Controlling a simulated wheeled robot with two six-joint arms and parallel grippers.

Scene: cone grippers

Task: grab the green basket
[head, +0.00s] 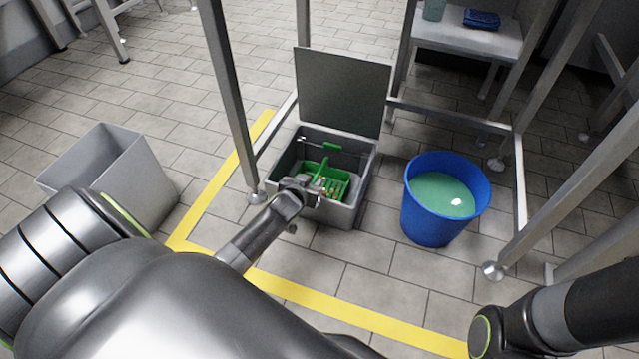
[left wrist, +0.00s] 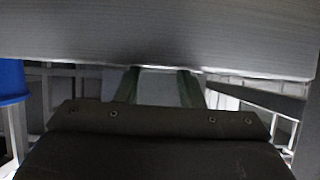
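The green basket (head: 340,186) sits inside an open grey box (head: 340,213) on the floor in the head view. The box's lid (head: 342,92) stands up at its back. My left gripper (head: 316,188) is over the front left part of the box and hides some of the basket. In the left wrist view its two fingers (left wrist: 160,76) stand apart with nothing seen held between them. I cannot tell whether it touches the basket. The basket is not clear in the wrist view. My right gripper is out of view; only its arm shows at the lower right.
A blue bucket (head: 430,228) with greenish liquid stands right of the box. A grey bin (head: 120,175) stands at the left. Metal table legs (head: 232,100) rise around the box. Yellow tape (head: 350,318) marks the tiled floor.

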